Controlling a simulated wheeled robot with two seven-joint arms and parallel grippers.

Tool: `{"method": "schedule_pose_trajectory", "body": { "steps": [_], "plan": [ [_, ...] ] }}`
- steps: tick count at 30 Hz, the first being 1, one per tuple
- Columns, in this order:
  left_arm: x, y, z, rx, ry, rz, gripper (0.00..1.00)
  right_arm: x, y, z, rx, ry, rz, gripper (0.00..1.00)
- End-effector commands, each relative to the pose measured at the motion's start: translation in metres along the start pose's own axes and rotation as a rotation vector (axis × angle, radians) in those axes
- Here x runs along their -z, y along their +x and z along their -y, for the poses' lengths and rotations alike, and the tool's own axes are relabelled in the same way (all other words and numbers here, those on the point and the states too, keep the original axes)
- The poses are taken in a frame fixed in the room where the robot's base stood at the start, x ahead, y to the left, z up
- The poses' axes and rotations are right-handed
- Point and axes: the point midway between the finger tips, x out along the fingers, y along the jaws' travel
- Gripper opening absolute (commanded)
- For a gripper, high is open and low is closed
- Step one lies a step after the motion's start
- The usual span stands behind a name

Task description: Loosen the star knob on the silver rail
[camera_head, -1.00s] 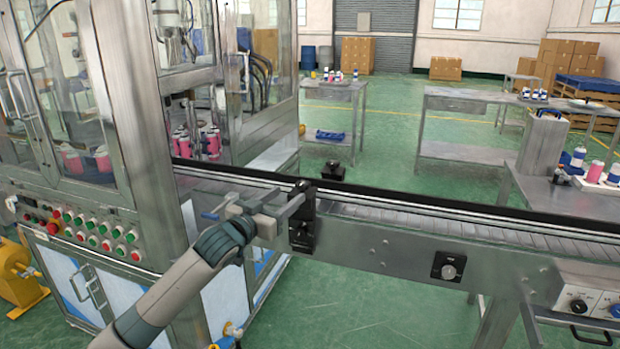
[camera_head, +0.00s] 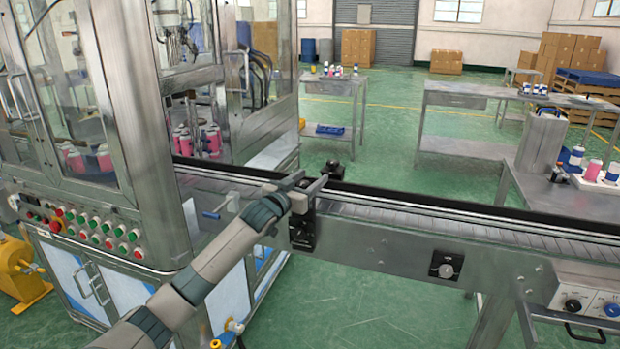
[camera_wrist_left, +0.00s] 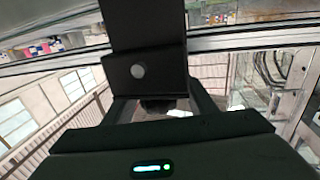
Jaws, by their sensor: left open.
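A black clamp block (camera_head: 302,230) is mounted on the near side of the conveyor's silver rail (camera_head: 390,212). A second black block with a knob-like top (camera_head: 333,170) stands at the far side. My left gripper (camera_head: 312,184) is open at the top of the near block, partly covering it. In the left wrist view a black block (camera_wrist_left: 145,35) with a round pale button fills the upper middle. The open fingers (camera_wrist_left: 158,100) lie below it, with a dark part (camera_wrist_left: 157,105) between them. I cannot make out the star shape or whether the fingers touch it. My right gripper is out of view.
A glass-walled machine with a button panel (camera_head: 85,230) stands left of my arm. The conveyor runs right, with a black knob plate (camera_head: 446,265) on its side and a control box (camera_head: 590,300) at the far right. Work tables stand behind.

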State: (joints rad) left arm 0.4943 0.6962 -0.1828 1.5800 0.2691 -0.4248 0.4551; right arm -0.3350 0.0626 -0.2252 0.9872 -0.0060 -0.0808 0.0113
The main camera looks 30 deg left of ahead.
Motion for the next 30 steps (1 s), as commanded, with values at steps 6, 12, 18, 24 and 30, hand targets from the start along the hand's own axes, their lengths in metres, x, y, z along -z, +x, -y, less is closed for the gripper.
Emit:
{"method": "schedule_pose_trajectory", "body": {
  "steps": [6, 12, 18, 24, 30],
  "plan": [
    [0.0000, 0.0020, -0.0002, 0.000, 0.000, 0.000, 0.51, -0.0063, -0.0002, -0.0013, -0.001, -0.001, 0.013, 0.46],
    [0.0000, 0.0018, -0.0002, 0.000, 0.000, 0.000, 0.32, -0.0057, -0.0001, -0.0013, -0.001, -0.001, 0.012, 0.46],
    [0.0000, 0.0017, -0.0002, 0.000, 0.000, 0.000, 0.10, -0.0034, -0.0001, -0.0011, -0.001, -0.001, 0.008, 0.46],
    [-0.0005, 0.0018, -0.0006, 0.010, -0.001, 0.000, 0.10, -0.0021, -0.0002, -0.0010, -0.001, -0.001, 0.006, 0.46],
    [-0.0006, 0.0018, 0.0002, 0.050, -0.004, 0.000, 0.10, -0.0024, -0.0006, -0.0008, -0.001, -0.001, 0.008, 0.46]
  ]
}}
